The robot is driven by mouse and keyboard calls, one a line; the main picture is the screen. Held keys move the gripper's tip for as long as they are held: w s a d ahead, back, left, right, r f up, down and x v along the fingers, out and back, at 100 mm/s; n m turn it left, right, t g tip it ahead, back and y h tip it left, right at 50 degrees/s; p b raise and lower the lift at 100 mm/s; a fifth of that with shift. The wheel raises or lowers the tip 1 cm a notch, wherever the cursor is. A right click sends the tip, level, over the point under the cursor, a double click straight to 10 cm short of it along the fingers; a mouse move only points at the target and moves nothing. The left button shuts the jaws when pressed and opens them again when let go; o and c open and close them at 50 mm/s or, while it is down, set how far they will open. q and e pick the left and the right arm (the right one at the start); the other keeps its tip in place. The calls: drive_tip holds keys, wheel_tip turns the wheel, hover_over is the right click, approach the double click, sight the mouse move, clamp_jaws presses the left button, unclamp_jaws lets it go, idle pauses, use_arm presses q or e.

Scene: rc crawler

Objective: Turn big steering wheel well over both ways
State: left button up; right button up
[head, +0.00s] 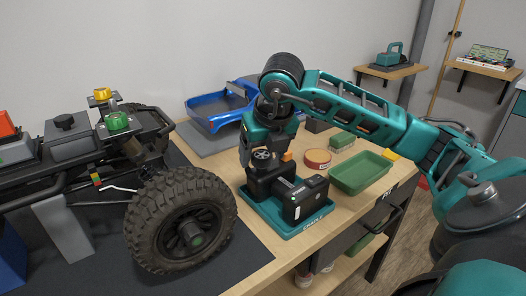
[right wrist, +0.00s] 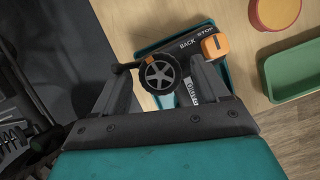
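The dark steering wheel (head: 262,155) with grey spokes sits on a black controller (head: 271,180) standing in a teal tray (head: 286,229) on the wooden bench. My right gripper (head: 262,150) reaches down over the controller. In the right wrist view the steering wheel (right wrist: 160,73) lies between the two fingers of my right gripper (right wrist: 160,76). The fingers are open, with a gap visible on each side of the wheel. The controller's face (right wrist: 192,48) bears the words BACK and STOP beside an orange part (right wrist: 213,45). My left gripper is not in view.
A crawler chassis with a large knobbly tyre (head: 182,220) stands on a dark mat (head: 252,272) left of the tray. A blue body shell (head: 218,106) lies behind. A green tray (head: 361,172) and a round red-rimmed tin (head: 317,159) are to the right.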

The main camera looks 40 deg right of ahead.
drive_tip(key=shift+s+r, duration=0.15)
drive_tip(key=shift+r, duration=0.35)
use_arm(q)
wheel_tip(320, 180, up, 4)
drive_tip(key=p, duration=0.3)
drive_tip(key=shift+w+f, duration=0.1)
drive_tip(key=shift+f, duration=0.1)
use_arm(e)
drive_tip(key=v, duration=1.2)
